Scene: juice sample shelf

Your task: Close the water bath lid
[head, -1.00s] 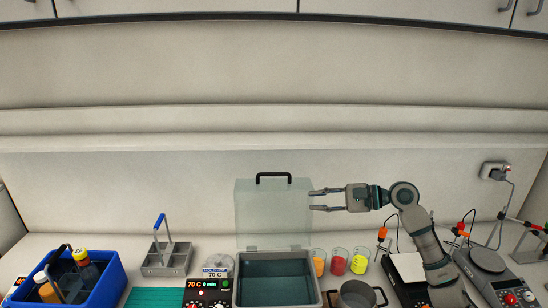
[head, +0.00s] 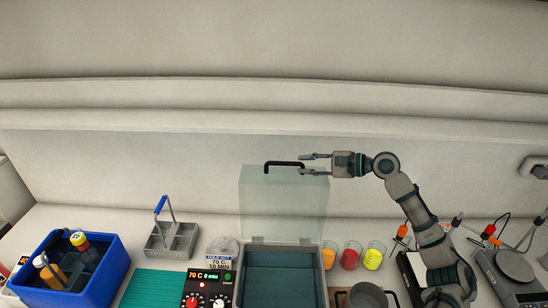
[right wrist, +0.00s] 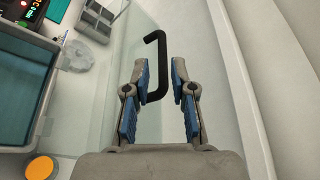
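The water bath (head: 321,280) is a grey tank at the bottom middle of the head view. Its clear lid (head: 285,212) stands upright, open, at the tank's back edge. A black bar handle (head: 283,163) is on the lid's top edge. My right gripper (head: 302,164) reaches in from the right at the handle's right end. In the right wrist view, the handle (right wrist: 159,52) extends between the fingertips of the open right gripper (right wrist: 160,72). The handle is close to the left finger; I cannot tell whether they touch. My left gripper is out of view.
A control box (head: 206,292) sits left of the bath. Beakers with orange, red (head: 350,257) and yellow liquid stand right of it, near a grey pot (head: 366,297). A blue crate (head: 100,283) and a metal rack (head: 172,240) are farther left.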

